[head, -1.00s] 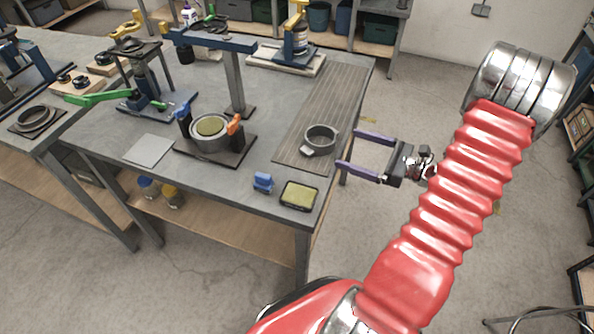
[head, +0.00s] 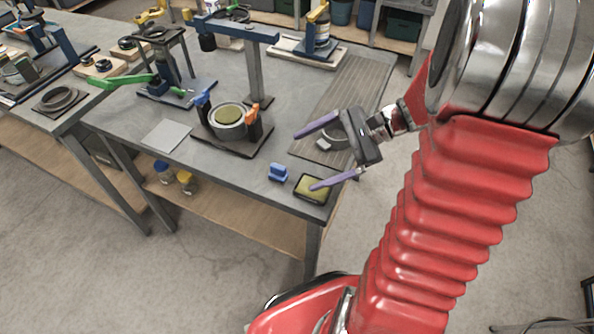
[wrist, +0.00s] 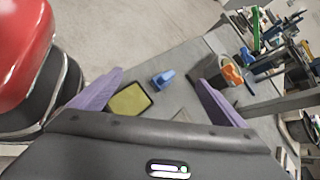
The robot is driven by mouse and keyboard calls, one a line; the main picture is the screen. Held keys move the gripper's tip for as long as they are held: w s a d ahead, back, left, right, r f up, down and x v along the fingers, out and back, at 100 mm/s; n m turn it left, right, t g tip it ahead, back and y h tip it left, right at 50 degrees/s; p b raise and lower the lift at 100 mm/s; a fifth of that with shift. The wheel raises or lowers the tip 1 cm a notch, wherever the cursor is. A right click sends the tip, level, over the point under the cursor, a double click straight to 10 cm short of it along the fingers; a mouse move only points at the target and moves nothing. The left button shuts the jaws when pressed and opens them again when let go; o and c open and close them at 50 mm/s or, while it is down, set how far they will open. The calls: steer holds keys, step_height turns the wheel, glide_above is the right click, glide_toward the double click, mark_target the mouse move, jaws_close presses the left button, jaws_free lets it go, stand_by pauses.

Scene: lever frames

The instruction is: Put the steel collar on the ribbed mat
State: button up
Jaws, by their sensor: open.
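A grey metal ring that looks like the steel collar (head: 328,132) lies on the ribbed mat (head: 353,87), the long grooved strip along the table's right side. A small pale piece is at its near edge. My gripper (head: 304,161) is open and empty, its purple fingers spread and pointing left. It is above the table's near right part, and its body hides part of the ring in the head view. In the wrist view, my gripper (wrist: 158,77) shows both fingers apart, with no ring visible between them.
A blue block (head: 279,173) and a dark tray with a yellow-green pad (head: 313,188) sit near the front edge. A fixture with blue and orange clamps (head: 229,121) holds a round part. A blue-armed post (head: 253,75) stands behind. A flat grey plate (head: 166,135) lies left.

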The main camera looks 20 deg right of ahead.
steer(key=s+a+r+n+t+h, duration=0.1)
steer(key=s+a+r+n+h, duration=0.8)
steer(key=n, duration=0.8)
steer(key=shift+s+r+h, duration=0.65)
steer(key=shift+r+h, duration=0.05)
steer(key=shift+r, duration=0.1)
